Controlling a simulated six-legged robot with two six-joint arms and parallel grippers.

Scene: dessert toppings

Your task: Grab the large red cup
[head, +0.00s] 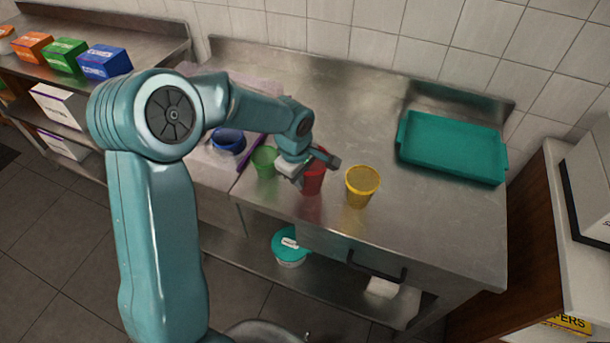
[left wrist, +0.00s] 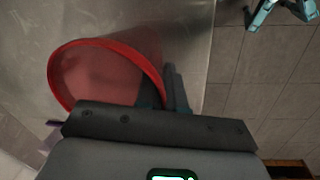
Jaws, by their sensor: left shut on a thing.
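The large red cup (head: 312,181) stands on the steel counter, between a green cup (head: 264,161) and a yellow cup (head: 361,186). My left gripper (head: 314,168) is at the red cup's upper part and is shut on it, hiding part of its rim. In the left wrist view the red cup (left wrist: 105,75) shows its round open rim, right in front of the gripper (left wrist: 165,95). I cannot tell whether the cup's base touches the counter.
A teal tray (head: 452,147) lies at the counter's back right. A blue bowl (head: 228,141) is left of the green cup. A teal-lidded tub (head: 290,246) sits on the shelf below. Coloured boxes (head: 104,62) stand at the far left. The counter's middle (head: 345,100) is clear.

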